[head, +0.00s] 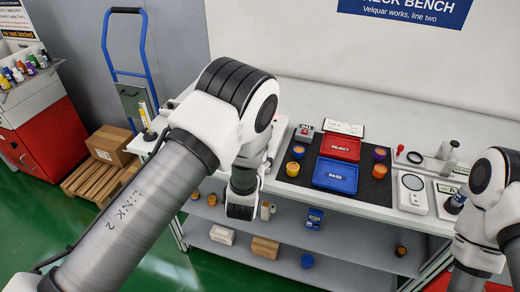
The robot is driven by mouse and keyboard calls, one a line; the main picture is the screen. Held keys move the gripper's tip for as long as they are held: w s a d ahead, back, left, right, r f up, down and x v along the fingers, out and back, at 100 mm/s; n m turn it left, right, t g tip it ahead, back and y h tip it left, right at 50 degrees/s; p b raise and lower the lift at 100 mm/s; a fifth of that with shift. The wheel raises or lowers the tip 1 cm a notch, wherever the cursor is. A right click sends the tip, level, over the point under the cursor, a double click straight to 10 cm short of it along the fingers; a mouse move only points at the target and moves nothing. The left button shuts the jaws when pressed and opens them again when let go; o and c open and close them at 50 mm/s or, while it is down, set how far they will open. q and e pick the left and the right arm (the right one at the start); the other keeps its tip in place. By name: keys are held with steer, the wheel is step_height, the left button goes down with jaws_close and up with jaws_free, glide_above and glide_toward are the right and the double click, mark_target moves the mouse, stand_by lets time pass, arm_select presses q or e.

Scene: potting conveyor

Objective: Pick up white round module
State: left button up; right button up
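I cannot pick out a white round module for certain. Several small round modules with orange or purple tops stand on the black mat (345,196). Two orange ones (298,151) (292,169) are left of the trays; a purple one (379,154) and an orange one (380,171) are right of them. My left arm crosses the foreground, and its end (241,207) hangs at the bench's front edge, left of the mat; its fingers cannot be made out. My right arm's end (455,204) is at the bench's right, by a white device; its fingers are unclear.
A red REJECT tray (341,139) and blue PASS tray (318,178) sit on the mat. A white device with a round dial (412,183) stands right of it. The lower shelf (345,240) holds boxes and small round parts. A red cabinet (45,138) stands far left.

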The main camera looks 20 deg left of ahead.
arm_select(q)
steer(key=p+x, duration=0.1)
steer(key=x, duration=0.4)
steer(key=p+x, duration=0.1)
steer(key=x, duration=0.1)
steer(key=shift+w+r+p, duration=0.25)
steer(key=shift+w+p, duration=0.1)
steer(key=shift+w, duration=0.1)
steer(key=shift+w+a+f, duration=0.1)
steer(key=shift+w+f, duration=0.05)
steer(key=shift+w, duration=0.05)
jaws_close()
